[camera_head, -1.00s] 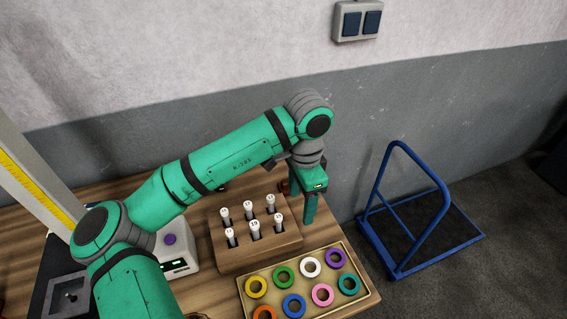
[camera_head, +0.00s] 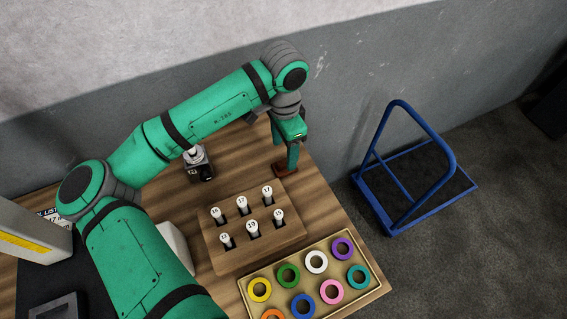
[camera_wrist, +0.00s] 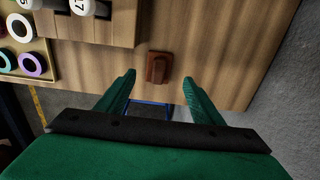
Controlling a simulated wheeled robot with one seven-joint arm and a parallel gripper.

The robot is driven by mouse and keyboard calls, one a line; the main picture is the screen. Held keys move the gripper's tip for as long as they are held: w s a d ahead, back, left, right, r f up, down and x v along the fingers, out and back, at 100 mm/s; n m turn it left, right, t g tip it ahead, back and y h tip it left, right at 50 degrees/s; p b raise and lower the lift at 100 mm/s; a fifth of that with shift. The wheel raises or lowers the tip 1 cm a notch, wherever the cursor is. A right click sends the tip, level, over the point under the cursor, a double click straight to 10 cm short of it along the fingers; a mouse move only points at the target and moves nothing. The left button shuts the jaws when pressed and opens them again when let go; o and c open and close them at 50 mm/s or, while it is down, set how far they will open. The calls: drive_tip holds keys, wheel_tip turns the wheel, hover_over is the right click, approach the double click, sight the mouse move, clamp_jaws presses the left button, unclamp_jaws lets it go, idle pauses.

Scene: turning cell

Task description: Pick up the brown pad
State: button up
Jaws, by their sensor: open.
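The brown pad (camera_wrist: 159,68) lies on the wooden table in the wrist view, centred ahead of my gripper. It looks like a small reddish-brown block with a raised middle. In the head view the brown pad (camera_head: 281,170) shows partly behind my gripper (camera_head: 292,168), near the table's right edge. In the wrist view my gripper (camera_wrist: 158,88) is open, its green fingers spread wider than the pad, with nothing between them. I cannot tell the exact height of the fingertips above the table.
A wooden block (camera_head: 224,262) with numbered white-topped pieces stands close by. A tray (camera_head: 372,291) of coloured rings is in front of it. A small dark device (camera_head: 206,172) stands to the left. A blue-framed cart (camera_head: 384,229) is on the floor right of the table.

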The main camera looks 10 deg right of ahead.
sight(284, 161)
drive_tip(key=shift+s+f, duration=0.15)
drive_tip(key=shift+f, duration=2.75)
drive_tip(key=shift+c, duration=0.2)
drive_tip(key=c, duration=1.1)
wheel_tip(284, 161, up, 10)
drive_tip(key=shift+r, duration=0.1)
